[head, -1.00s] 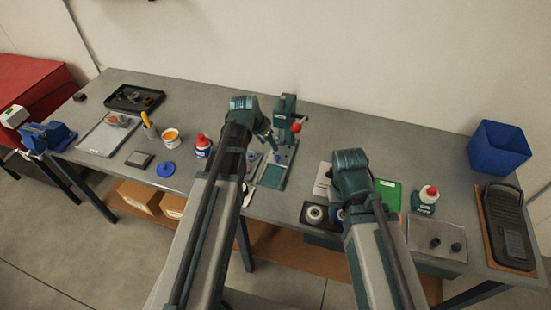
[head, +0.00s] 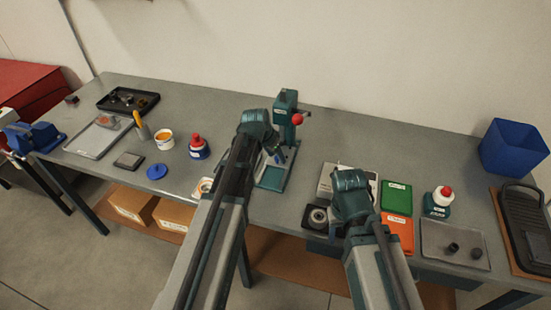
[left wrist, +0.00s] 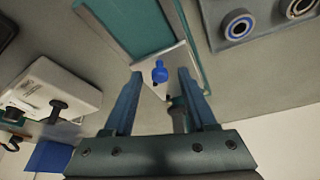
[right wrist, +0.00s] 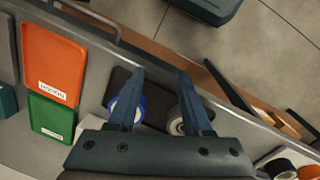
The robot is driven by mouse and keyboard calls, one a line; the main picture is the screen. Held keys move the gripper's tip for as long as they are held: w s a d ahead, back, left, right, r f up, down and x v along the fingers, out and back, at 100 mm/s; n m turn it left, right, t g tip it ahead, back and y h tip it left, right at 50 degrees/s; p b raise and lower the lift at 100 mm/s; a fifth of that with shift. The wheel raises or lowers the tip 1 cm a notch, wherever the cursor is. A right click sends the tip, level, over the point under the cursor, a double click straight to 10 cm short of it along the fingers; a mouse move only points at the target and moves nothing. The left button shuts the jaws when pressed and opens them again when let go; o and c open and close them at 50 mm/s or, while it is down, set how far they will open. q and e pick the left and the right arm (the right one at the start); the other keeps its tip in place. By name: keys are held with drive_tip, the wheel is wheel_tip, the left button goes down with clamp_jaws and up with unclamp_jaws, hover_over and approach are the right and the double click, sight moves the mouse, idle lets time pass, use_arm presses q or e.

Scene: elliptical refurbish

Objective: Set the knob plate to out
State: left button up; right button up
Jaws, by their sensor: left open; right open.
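A grey plate with two dark knobs (head: 428,238) lies at the right of the bench in the head view; I take it as the knob plate, though I cannot read any "out" mark. My left gripper (left wrist: 158,82) is open and empty over the teal press base; a small blue peg (left wrist: 160,72) shows between its fingers. In the head view the left gripper (head: 272,148) is beside the press. My right gripper (right wrist: 160,75) is open above a dark tray (right wrist: 152,98) holding a blue ring and a silver ring; whether it touches them is unclear.
The teal press (head: 285,108) has a red knob. A green tray (head: 397,198) and an orange tray (head: 398,236) lie right of my right gripper.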

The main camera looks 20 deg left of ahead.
use_arm(q)
clamp_jaws()
idle(1.4)
